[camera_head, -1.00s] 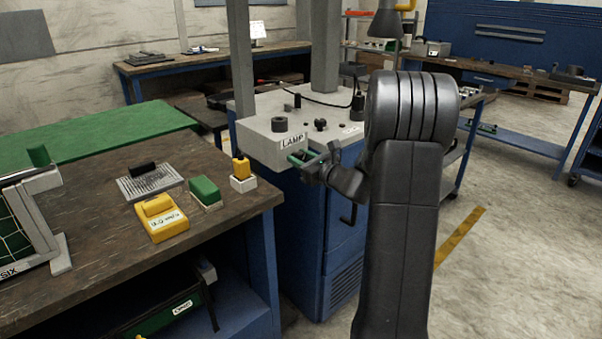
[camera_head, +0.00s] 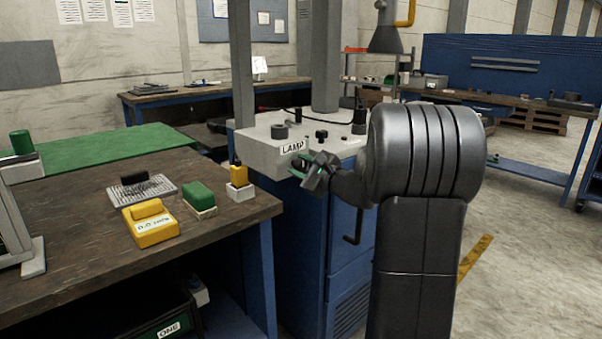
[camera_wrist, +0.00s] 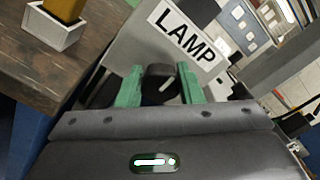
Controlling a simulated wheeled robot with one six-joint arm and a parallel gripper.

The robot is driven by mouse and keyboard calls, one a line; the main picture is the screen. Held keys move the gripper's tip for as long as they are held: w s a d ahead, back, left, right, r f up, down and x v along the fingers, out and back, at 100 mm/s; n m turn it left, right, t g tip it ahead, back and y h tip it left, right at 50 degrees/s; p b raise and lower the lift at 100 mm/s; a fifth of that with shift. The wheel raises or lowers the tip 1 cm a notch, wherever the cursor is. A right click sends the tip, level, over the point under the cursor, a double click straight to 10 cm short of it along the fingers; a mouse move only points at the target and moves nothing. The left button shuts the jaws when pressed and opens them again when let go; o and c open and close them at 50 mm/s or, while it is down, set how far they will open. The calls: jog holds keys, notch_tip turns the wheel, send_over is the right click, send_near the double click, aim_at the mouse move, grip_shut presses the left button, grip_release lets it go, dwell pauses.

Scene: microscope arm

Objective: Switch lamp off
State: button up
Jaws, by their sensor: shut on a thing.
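A white label reading LAMP (camera_head: 293,147) is on the front face of a light grey cabinet top (camera_head: 262,150); it also shows large in the wrist view (camera_wrist: 182,35). Just below the label is a round black knob (camera_wrist: 162,82) with a short white slanted mark. My gripper (camera_wrist: 162,88) has a green finger on each side of the knob and is shut on it. In the head view my gripper (camera_head: 300,168) is at the cabinet front under the label and hides the knob. Whether the lamp is lit cannot be told.
A wooden workbench (camera_head: 90,235) stands left of the cabinet, holding a yellow block (camera_head: 150,224), a green block (camera_head: 199,196) and a small yellow piece in a white base (camera_head: 239,182). Dark knobs (camera_head: 280,131) stand on the cabinet top. Floor is open at right.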

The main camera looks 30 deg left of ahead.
dwell(0.4)
jog(key=o, duration=1)
jog(key=shift+c, duration=0.2)
jog(key=v, duration=1.4)
jog(key=shift+p, duration=0.45)
jog(key=shift+a, duration=0.15)
jog(key=b+x, duration=0.1)
jog(key=x, duration=1.2)
jog(key=shift+w+a, duration=0.2)
jog(key=shift+a, duration=0.1)
